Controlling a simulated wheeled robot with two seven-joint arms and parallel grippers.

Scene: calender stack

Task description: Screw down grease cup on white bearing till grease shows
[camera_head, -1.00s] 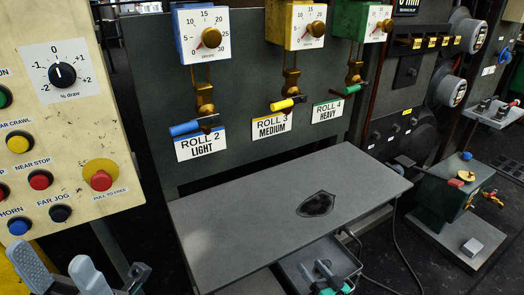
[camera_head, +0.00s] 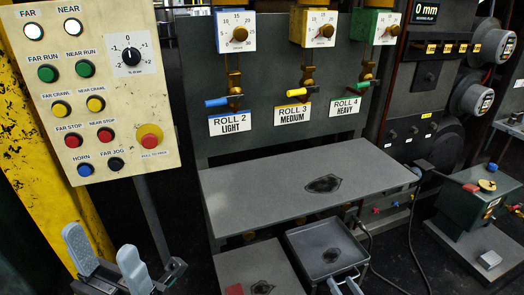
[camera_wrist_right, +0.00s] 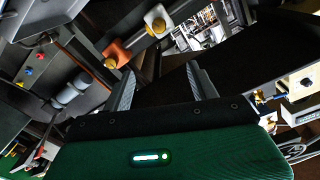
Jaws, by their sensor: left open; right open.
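In the right wrist view a white block (camera_wrist_right: 153,17) carries a round brass cup (camera_wrist_right: 158,26); it looks like the white bearing with its grease cup. An orange block (camera_wrist_right: 116,52) with a similar brass cup (camera_wrist_right: 109,63) is beside it. My right gripper (camera_wrist_right: 163,88) is open and empty, its fingers apart below these blocks in the picture; its fingertips also show at the bottom edge of the head view (camera_head: 345,286). My left gripper (camera_head: 107,256) is open and empty at lower left of the head view. Whether grease shows is too small to tell.
A grey table (camera_head: 270,180) with a dark stain spans the middle. A grey tray (camera_head: 325,252) and a lower plate (camera_head: 240,268) lie in front of it. A button panel (camera_head: 100,90) is at left, and a green machine (camera_head: 470,205) stands at right.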

